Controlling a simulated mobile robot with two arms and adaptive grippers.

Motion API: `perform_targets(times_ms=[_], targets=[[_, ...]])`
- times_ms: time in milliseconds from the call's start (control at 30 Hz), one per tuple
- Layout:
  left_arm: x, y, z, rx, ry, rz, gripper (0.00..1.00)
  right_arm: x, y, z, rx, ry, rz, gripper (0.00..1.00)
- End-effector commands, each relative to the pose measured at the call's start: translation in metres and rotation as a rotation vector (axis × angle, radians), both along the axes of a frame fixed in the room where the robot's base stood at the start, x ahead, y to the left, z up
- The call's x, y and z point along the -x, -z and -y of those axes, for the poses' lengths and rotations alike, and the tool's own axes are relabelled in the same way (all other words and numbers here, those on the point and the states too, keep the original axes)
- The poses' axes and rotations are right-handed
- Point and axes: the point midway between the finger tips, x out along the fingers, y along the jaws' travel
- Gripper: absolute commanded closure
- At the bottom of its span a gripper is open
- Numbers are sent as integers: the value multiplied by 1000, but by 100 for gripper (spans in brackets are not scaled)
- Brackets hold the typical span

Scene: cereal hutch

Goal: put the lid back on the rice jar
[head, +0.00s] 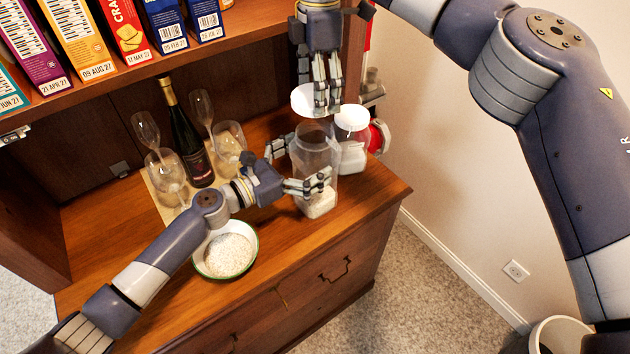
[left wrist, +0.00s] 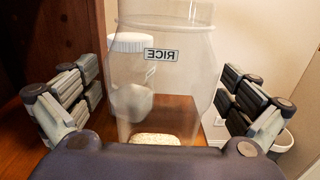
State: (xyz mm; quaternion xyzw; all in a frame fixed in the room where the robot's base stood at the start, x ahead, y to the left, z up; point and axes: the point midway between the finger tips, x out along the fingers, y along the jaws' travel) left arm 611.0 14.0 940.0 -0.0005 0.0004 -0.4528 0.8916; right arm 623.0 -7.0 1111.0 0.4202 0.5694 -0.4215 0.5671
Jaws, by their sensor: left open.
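The clear rice jar (head: 318,160) stands upright near the counter's right end, with a little rice at its bottom. In the left wrist view the jar (left wrist: 165,90), marked RICE in mirrored letters, stands between the spread fingers. My left gripper (head: 297,163) is open around the jar, with a gap showing on both sides. The white lid (head: 302,100) is above the jar's mouth, at the fingertips of my right gripper (head: 327,105). The right fingers are close together and appear shut on the lid's edge. They hide part of the lid.
A second jar with a white lid (head: 352,118) stands just behind the rice jar. A bowl of rice (head: 227,250) is near the front. A wine bottle (head: 189,140) and several glasses stand on the left. Cereal boxes (head: 75,35) fill the shelf above.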

Motion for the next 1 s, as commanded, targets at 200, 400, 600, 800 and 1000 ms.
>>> perform_targets(times_ms=[200, 400, 600, 800, 1000], targets=[[-9, 0, 12, -1, 0, 1, 0, 0, 0, 0, 0, 0, 0, 40], [-10, 0, 13, -1, 0, 0, 0, 0, 0, 0, 0, 0, 0, 40], [-9, 0, 13, -1, 0, 0, 23, 0, 0, 0, 0, 0, 0, 40], [-9, 0, 13, -1, 0, -1, 65, 0, 0, 0, 0, 0, 0, 40], [-9, 0, 13, -1, 0, -1, 65, 0, 14, 1, -1, -1, -4, 40]])
